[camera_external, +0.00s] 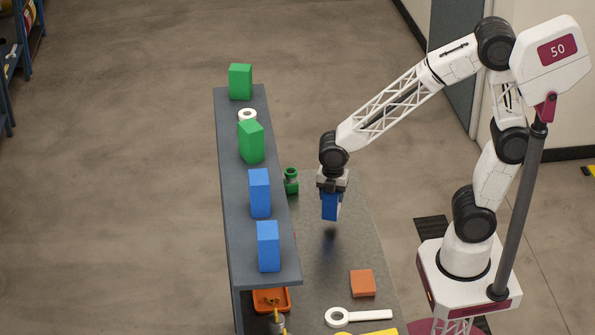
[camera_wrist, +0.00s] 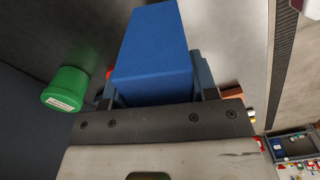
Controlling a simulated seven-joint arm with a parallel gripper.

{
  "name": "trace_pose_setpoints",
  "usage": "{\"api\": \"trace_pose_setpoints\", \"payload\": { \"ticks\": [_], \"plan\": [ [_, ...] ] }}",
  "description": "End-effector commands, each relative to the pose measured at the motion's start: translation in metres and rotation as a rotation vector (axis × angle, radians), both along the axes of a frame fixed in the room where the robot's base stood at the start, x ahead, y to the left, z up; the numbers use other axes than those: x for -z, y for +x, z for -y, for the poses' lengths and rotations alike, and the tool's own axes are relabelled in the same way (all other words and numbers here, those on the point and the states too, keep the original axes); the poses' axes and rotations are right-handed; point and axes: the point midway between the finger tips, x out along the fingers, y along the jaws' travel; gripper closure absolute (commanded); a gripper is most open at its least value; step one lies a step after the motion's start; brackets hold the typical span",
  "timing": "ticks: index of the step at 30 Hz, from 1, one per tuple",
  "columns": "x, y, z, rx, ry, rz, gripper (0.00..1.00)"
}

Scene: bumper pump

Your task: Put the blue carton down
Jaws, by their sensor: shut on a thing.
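My gripper (camera_external: 331,188) is shut on a blue carton (camera_external: 330,208) and holds it above the grey table (camera_external: 350,245), with a dark shadow beneath. The wrist view shows the blue carton (camera_wrist: 153,50) between the two fingers of my gripper (camera_wrist: 155,92). Two other blue cartons (camera_external: 260,193) (camera_external: 268,246) stand upright on the raised grey shelf (camera_external: 226,165) to the left.
Two green cartons (camera_external: 240,82) (camera_external: 251,142) and a white roll (camera_external: 247,115) are on the shelf. A green container (camera_external: 291,181) stands left of my gripper. An orange block (camera_external: 362,283), a white ring-ended tool (camera_external: 357,316) and an orange bin (camera_external: 272,300) are nearer the front. Table below the carton is clear.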

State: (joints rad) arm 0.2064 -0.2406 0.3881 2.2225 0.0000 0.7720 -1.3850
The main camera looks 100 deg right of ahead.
Motion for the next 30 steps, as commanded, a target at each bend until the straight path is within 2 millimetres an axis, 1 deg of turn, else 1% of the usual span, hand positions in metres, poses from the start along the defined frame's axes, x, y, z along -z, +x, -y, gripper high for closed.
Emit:
{"api": "trace_pose_setpoints", "payload": {
  "ticks": [3, 6, 9, 12, 16, 25, 30],
  "plan": [
    [0.002, 0.016, 0.003, 0.0, 0.0, 0.0, 0.77],
    [0.003, 0.028, 0.006, 0.0, 0.0, -0.001, 0.77],
    [0.003, 0.038, 0.008, 0.0, 0.0, 0.0, 0.77],
    [0.004, 0.044, 0.009, 0.0, 0.0, 0.0, 0.77],
    [0.005, 0.048, 0.01, 0.0, 0.0, 0.0, 0.77],
    [0.005, 0.048, 0.01, 0.0, 0.0, 0.0, 0.77],
    [0.014, 0.048, 0.01, 0.0, 0.0, -0.001, 0.77]
  ]
}}
